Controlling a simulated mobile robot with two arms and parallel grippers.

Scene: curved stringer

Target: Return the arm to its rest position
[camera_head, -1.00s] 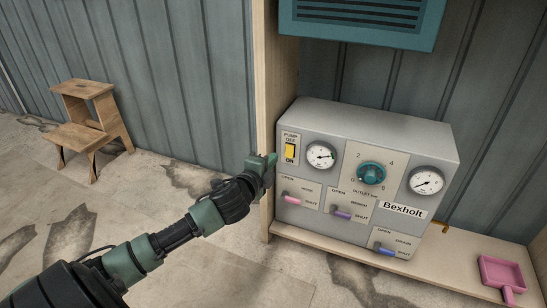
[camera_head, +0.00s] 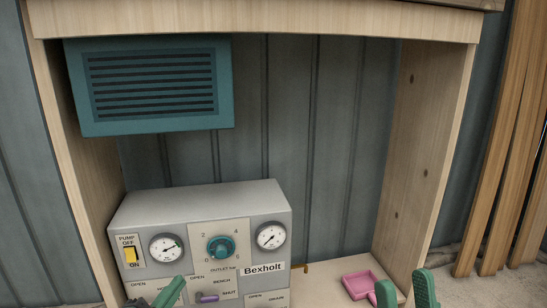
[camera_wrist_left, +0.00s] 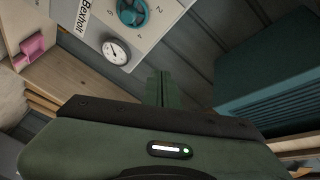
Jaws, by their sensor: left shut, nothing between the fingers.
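My left gripper (camera_head: 168,293) shows at the bottom edge of the head view, in front of the lower left of the grey Bexholt panel (camera_head: 200,203); most of the arm is out of frame. In the left wrist view its green fingers (camera_wrist_left: 161,88) are together with nothing between them. The panel with its teal knob (camera_wrist_left: 131,12) and a gauge (camera_wrist_left: 116,50) lies beyond them. My right gripper (camera_head: 405,291) is at the bottom right of the head view, its two green fingers apart and empty, in front of the shelf.
The panel stands in a wooden frame (camera_head: 425,130). A teal vent box (camera_head: 150,127) hangs above the panel. A pink tray (camera_head: 358,284) lies on the shelf right of the panel. Wooden planks (camera_head: 500,160) lean at the far right. The space between vent box and right post is clear.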

